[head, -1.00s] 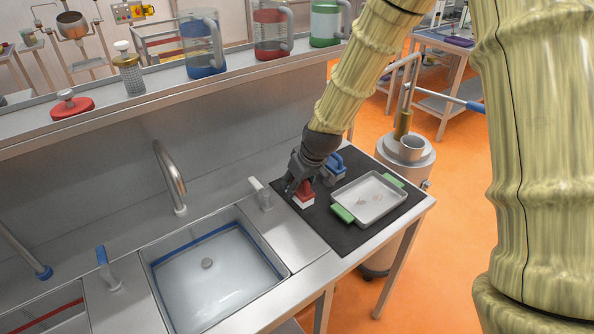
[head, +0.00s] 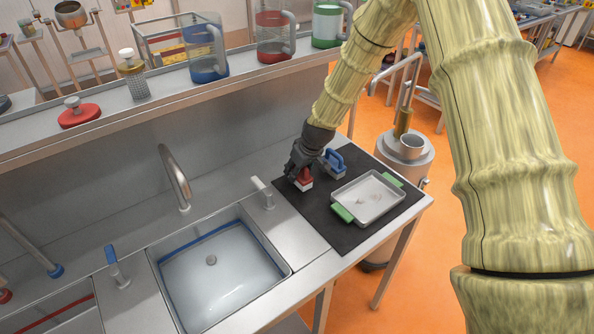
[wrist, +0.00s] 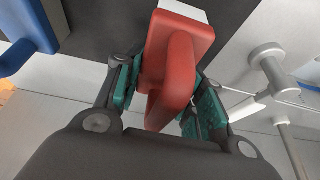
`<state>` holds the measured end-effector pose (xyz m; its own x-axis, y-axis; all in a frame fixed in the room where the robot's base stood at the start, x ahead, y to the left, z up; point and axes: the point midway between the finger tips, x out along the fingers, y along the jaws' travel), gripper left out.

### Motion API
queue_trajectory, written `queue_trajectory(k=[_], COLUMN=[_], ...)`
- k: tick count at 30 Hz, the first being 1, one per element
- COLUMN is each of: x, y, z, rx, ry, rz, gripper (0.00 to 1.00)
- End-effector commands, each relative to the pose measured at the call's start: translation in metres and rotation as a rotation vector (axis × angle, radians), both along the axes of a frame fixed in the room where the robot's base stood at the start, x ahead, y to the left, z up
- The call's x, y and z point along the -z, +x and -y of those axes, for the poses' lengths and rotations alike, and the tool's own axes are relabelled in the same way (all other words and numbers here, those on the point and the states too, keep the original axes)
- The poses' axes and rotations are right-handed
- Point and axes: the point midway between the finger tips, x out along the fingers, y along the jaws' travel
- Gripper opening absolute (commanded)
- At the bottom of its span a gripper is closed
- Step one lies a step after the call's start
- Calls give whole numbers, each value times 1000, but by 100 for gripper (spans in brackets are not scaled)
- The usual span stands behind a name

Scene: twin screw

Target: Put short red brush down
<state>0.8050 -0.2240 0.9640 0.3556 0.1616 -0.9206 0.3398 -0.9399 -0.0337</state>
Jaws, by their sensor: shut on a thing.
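The short red brush (head: 304,179) has a red handle and a white base, and it is at the left side of the black mat (head: 336,229). My gripper (head: 297,177) is shut on its red handle. In the wrist view the red brush (wrist: 180,60) sits between the green-padded fingers (wrist: 163,100), with a bit of its white base at the top. The brush appears low over or touching the mat; I cannot tell which. My fingers partly hide it in the head view.
A blue brush (head: 333,162) stands just right of my gripper, also in the wrist view (wrist: 28,32). A metal tray with green handles (head: 368,199) lies on the mat. A sink (head: 222,268) and a white-handled tap (head: 262,192) are to the left. Bare mat lies in front.

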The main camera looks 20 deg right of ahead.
Motion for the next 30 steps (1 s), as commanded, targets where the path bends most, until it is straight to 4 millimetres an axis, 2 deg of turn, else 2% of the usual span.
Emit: queue_trajectory(k=[5,16,17,20,30], x=[10,15,15,14,13], y=[0,0,0,0,0], z=[0,0,0,0,0], rx=[1,0,0,0,0], ry=[-1,0,0,-1,-1], rz=[0,0,0,0,1], gripper=[9,9,40,59,60])
